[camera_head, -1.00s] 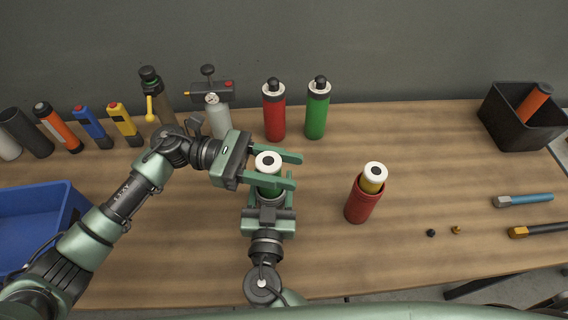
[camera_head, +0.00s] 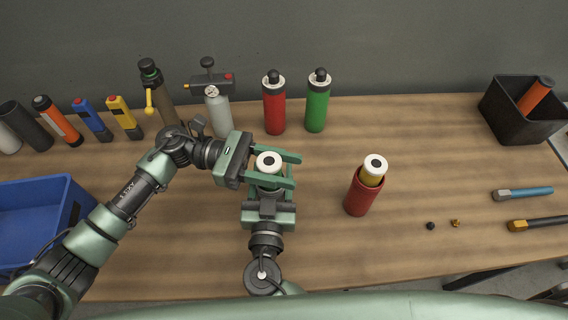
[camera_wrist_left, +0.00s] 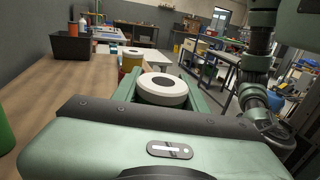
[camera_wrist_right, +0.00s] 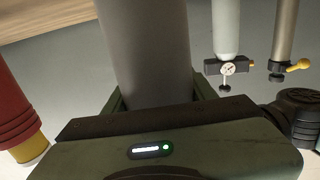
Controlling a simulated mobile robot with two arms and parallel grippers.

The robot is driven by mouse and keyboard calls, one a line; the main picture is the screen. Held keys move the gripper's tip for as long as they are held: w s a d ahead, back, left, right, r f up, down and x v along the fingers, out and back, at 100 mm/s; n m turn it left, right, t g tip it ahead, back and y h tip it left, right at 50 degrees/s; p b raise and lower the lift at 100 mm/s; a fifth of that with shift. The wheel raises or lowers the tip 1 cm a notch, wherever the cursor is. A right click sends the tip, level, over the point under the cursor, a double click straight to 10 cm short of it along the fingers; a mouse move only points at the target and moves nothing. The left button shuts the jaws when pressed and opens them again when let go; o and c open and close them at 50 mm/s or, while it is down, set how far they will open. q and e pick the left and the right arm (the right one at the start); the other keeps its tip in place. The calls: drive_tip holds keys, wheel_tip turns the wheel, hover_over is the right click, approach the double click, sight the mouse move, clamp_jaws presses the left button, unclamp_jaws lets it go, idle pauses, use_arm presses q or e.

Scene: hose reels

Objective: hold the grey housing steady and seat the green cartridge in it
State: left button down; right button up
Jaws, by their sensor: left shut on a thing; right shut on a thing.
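The green cartridge shows mainly as its white cap with a dark centre (camera_head: 269,161) in the head view. My left gripper (camera_head: 290,171) is shut on it from the left, one finger on each side. The white cap also shows between the fingers in the left wrist view (camera_wrist_left: 163,88). The grey housing (camera_wrist_right: 145,50) fills the middle of the right wrist view. My right gripper (camera_wrist_right: 160,95) is shut around it, directly below the left gripper in the head view. The cap is above the housing. The fingers hide the joint, so how deep the cartridge sits cannot be told.
A red housing with a yellow, white-capped cartridge (camera_head: 364,192) stands to the right. Red (camera_head: 274,108) and green (camera_head: 317,105) bottles stand behind. A blue bin (camera_head: 75,212) is at left, a black bin (camera_head: 500,122) at far right.

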use_arm(q)
drive_tip(key=shift+f, duration=1.15)
drive_tip(key=c, duration=0.7)
unclamp_jaws()
drive_tip(key=v, duration=1.2)
drive_tip(key=shift+r, duration=0.1)
use_arm(e)
drive_tip(key=o, duration=1.6)
drive_tip(key=shift+o, duration=0.2)
drive_tip(key=shift+s, duration=0.1)
